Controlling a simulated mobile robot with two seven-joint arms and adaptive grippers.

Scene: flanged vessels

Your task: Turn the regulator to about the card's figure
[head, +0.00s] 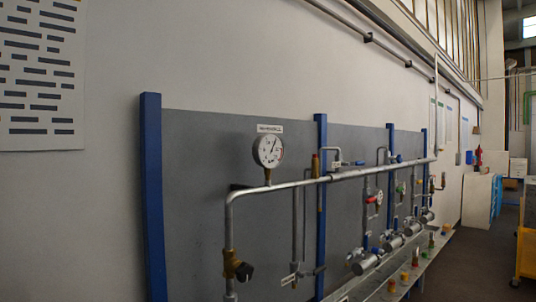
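A brass fitting with a dark knob (240,268) sits low on the vertical pipe at the left end of the pipework; it may be the regulator. A round white-faced gauge (268,150) stands above on the horizontal pipe, its needle pointing up and slightly right; its figures are too small to read. A small white card (270,128) is fixed on the panel above the gauge; its text is unreadable. Neither of my grippers is in view.
A grey panel (185,200) with blue posts (152,200) carries the pipes (330,177). A red handwheel (375,198) and several cylinders (365,264) are farther right. A shelf (420,270) juts out below. A yellow cart (526,255) stands at the right edge. Floor between looks clear.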

